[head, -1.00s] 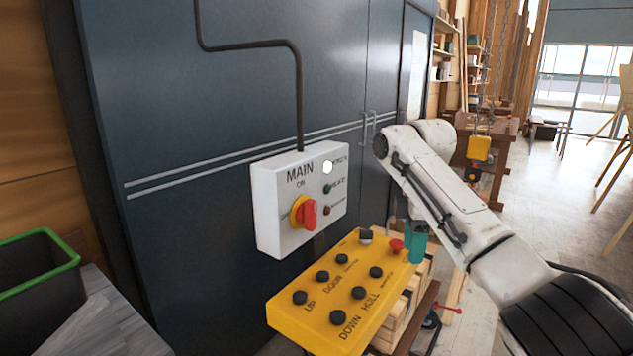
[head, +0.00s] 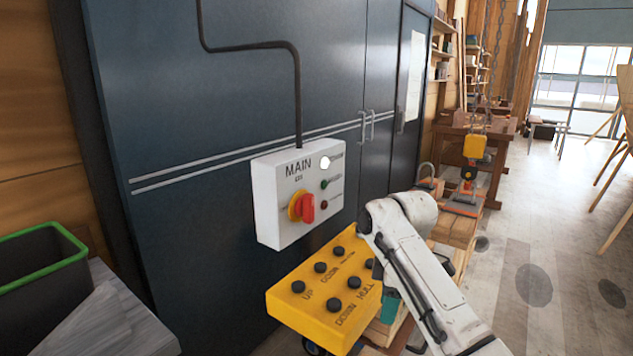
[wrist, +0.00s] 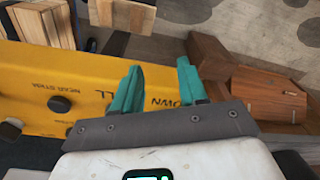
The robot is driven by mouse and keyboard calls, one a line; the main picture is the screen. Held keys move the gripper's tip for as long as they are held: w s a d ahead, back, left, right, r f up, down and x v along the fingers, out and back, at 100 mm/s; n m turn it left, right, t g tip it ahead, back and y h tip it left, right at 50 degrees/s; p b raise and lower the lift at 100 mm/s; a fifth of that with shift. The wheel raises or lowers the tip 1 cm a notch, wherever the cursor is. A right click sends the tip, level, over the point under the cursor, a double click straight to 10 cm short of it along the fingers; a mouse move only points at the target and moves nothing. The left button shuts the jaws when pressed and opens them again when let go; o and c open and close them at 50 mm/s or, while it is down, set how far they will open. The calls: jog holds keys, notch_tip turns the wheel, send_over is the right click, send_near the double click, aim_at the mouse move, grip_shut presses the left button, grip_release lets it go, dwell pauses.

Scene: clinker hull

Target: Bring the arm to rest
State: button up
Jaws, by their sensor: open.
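My gripper (wrist: 160,85) is open in the wrist view, its two teal fingers apart with nothing between them. The yellow button panel (wrist: 85,70) lies beyond the fingers in that view; I cannot tell whether they touch it. In the head view, a small teal part of my gripper (head: 389,308) shows at the panel's right side, mostly hidden behind my white arm.
A white MAIN box (head: 268,215) with a red rotary switch (head: 307,208) is on the dark cabinet (head: 230,110). A green-rimmed bin (head: 45,262) stands at left. A yellow hoist block (head: 474,147) hangs on chains. Timber stacks (head: 453,235) stand behind my arm.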

jog(key=s+f+m+y, duration=0.2)
jog(key=s+f+m, duration=0.5)
jog(key=s+f, duration=1.3)
jog(key=s+d+m+h, duration=0.1)
jog(key=s+d+m, duration=0.2)
jog(key=s, duration=0.5)
jog(key=s+d+f+m+h, duration=0.1)
jog(key=s+d+m, duration=0.2)
jog(key=s, duration=0.6)
jog(key=s+d+m+t+h, duration=0.1)
jog(key=s+d+m, duration=0.2)
jog(key=s+d, duration=0.3)
jog(key=s, duration=0.3)
jog(key=shift+d+f, duration=0.25)
